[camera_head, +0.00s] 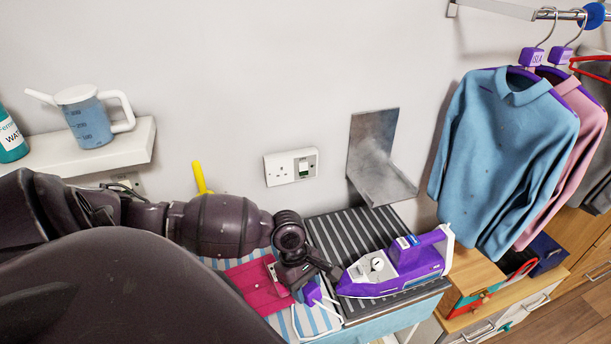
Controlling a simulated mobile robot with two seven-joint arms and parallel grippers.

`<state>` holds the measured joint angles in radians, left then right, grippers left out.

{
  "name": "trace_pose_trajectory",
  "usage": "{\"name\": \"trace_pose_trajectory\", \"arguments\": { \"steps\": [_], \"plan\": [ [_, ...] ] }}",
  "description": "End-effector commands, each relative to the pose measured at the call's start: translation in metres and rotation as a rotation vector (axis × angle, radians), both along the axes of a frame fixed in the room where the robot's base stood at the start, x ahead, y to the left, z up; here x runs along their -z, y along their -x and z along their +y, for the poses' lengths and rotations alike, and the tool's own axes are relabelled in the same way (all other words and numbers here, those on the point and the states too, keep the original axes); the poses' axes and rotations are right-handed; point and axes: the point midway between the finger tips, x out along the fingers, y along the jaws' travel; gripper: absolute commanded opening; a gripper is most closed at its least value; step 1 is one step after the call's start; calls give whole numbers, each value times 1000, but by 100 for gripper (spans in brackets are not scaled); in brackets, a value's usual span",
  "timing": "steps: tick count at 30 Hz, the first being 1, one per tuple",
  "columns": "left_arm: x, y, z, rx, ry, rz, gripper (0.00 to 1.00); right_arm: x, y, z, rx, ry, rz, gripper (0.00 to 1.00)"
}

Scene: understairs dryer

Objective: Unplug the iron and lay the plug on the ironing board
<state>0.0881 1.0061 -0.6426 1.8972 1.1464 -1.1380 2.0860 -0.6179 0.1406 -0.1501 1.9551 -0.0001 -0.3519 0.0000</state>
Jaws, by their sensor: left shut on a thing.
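The purple iron (400,268) lies on a dark ribbed rest (352,232) at one end of the ironing board. The board's blue-and-white striped cover (318,322) shows beside and below my left gripper. My left gripper (308,284) points down over the board and is shut on the purple plug (313,294). A white cord (296,322) loops near the plug. I cannot tell whether the plug touches the cover. The wall socket (291,167) above the board has nothing in it. My right gripper is not in view.
A magenta cloth (258,290) lies on the board beside the gripper. A metal bracket (377,160) is on the wall behind the iron. Shirts (508,150) hang at right. A shelf (135,145) with a watering jug (88,118) is at left. A second socket is partly hidden behind my arm.

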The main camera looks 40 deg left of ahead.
Motion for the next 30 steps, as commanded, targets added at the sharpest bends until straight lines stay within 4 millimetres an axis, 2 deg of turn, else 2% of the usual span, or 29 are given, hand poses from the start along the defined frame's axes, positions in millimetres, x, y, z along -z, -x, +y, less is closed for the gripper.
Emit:
{"name": "trace_pose_trajectory", "arguments": {
  "steps": [9, 15, 28, 29, 30],
  "plan": [
    [30, 0, -1, -1, 2, 0, 18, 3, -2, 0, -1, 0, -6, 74],
    [43, 0, 0, 1, 0, 0, 18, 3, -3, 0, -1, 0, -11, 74],
    [47, 0, 0, 1, 0, 0, 18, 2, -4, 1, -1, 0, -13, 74],
    [47, 0, 0, 1, 0, 0, 44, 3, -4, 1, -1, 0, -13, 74],
    [47, 0, 0, 1, 0, 0, 50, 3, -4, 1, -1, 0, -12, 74]
  ]
}}
